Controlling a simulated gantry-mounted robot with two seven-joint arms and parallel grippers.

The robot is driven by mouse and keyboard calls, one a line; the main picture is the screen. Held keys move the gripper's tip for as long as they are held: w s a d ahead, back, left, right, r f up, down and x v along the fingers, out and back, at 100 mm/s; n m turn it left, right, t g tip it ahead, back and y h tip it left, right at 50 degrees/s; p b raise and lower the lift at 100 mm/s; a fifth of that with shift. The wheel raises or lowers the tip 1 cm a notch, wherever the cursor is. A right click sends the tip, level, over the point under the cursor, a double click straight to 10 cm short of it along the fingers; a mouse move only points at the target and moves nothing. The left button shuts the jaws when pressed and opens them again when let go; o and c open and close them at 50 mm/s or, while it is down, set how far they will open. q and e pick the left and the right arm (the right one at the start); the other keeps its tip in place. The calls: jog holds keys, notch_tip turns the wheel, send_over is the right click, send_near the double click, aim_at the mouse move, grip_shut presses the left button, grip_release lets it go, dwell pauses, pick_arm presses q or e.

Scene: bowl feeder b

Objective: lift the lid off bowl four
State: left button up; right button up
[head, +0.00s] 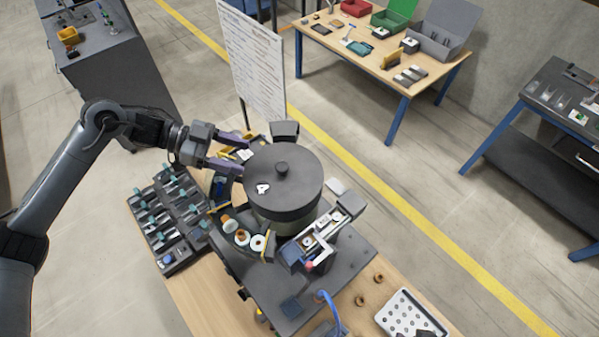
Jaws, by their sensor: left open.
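Bowl four (285,220) is a dark round bowl on the grey plate of the feeder. Its dark grey lid (295,187) covers it. The lid has a round knob (281,168) in the middle and a white "4" near its left side. My left gripper (244,151) is at the upper left of the lid. Its two purple-grey fingers are apart and point right, towards the knob. I cannot tell whether the lower finger touches the lid's rim. My right gripper is out of the picture.
A small linear track (318,236) stands at the bowl's lower right. White and orange rings (242,237) lie at its lower left. A tool rack (168,222) is on the left. A white perforated tray (410,315) lies at lower right. A signboard (254,62) rises behind the bowl.

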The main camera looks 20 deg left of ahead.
aim_at(282, 166)
pick_arm(q)
jog(key=shift+p+x, duration=0.3)
jog(key=shift+x, duration=0.85)
jog(key=shift+w+d+f, duration=0.15)
jog(key=shift+d+f, duration=0.1)
jog(key=shift+d, duration=0.35)
jog(key=shift+w+p+x, duration=0.2)
jog(key=shift+p+x, duration=0.5)
jog(key=shift+x, duration=0.5)
jog(key=shift+w+p+x, duration=0.15)
jog(key=shift+p+x, duration=0.5)
jog(key=shift+x, duration=0.55)
jog(key=shift+w+d+f, duration=0.1)
jog(key=shift+d+f, duration=0.05)
jog(key=shift+d, duration=0.1)
jog(key=c, duration=1.1)
grip_shut()
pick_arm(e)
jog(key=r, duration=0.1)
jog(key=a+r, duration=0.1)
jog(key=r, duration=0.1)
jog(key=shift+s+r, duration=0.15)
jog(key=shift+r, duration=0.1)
pick_arm(q)
jog(key=shift+r, duration=0.2)
